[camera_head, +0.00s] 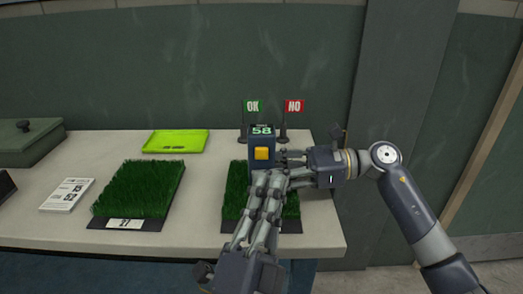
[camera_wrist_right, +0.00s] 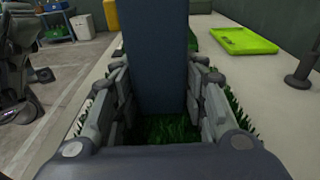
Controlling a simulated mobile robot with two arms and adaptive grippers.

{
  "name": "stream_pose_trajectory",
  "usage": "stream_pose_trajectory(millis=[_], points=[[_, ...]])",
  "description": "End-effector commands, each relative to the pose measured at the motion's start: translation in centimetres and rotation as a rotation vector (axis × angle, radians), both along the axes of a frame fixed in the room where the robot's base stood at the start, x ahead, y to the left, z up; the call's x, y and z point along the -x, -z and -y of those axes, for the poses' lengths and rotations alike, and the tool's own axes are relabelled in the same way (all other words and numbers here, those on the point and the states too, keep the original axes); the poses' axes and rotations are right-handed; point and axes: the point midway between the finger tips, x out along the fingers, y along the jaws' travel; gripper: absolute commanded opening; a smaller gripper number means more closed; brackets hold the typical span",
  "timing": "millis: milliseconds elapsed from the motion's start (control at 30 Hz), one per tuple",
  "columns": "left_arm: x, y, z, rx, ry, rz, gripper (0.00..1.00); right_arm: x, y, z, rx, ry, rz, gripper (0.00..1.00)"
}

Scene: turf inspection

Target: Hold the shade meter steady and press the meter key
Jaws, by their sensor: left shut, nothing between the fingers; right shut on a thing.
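The shade meter (camera_head: 262,133) is a dark blue upright block with a display reading 58. Its yellow meter key (camera_head: 262,153) faces me. The meter stands at or just above the right turf sample (camera_head: 233,188); its lower end is hidden in the head view. My right gripper (camera_head: 288,158) is shut on the meter from the right; the right wrist view shows the meter body (camera_wrist_right: 162,60) between the fingers, above grass, with the key (camera_wrist_right: 110,14) at its edge. My left gripper (camera_head: 268,178) is shut and empty, its fingertips just below the key; contact cannot be told.
The left turf sample (camera_head: 140,190) has a tag reading 27. A printed card (camera_head: 67,195) and a green lidded box (camera_head: 25,138) are at left.

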Motion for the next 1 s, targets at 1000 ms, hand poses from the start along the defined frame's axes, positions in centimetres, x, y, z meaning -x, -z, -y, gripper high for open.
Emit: stream_pose_trajectory(millis=[1000], points=[[0.0,0.0,0.0,0.0,0.0,0.0,0.0,-0.1,-0.8,8.9,0.001,0.003,-0.002,0.63]])
